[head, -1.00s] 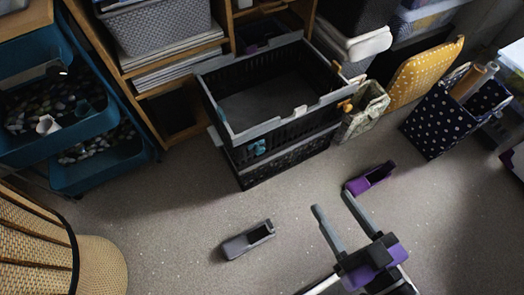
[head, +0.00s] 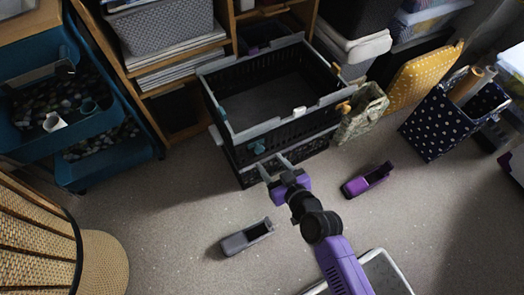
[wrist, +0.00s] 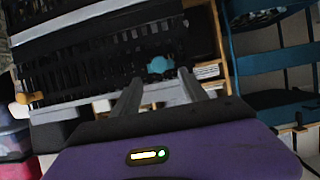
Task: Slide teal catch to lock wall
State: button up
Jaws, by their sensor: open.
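The teal catch (head: 257,148) sits on the front wall of the black folding crate (head: 290,129), near its left end. In the wrist view the teal catch (wrist: 160,65) shows just beyond my fingertips, roughly between them. My gripper (head: 274,166) is open and empty, its two grey fingers pointing at the crate front just below and right of the catch. The gripper also shows in the wrist view (wrist: 158,82). I cannot tell whether a finger touches the crate.
A grey holder (head: 246,237) and a purple holder (head: 367,180) lie on the carpet. A teal cart (head: 110,172) stands at left, a woven basket (head: 100,262) at lower left. A green patterned bag (head: 362,112) and dotted navy bag (head: 440,128) stand at right.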

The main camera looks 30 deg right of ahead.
aim_at(260, 150)
jog(key=b+x, duration=0.1)
jog(key=x, duration=0.6)
jog(key=shift+w+b, duration=0.25)
jog(key=shift+b, duration=0.1)
jog(key=shift+c, duration=0.2)
grip_shut()
dwell(0.9)
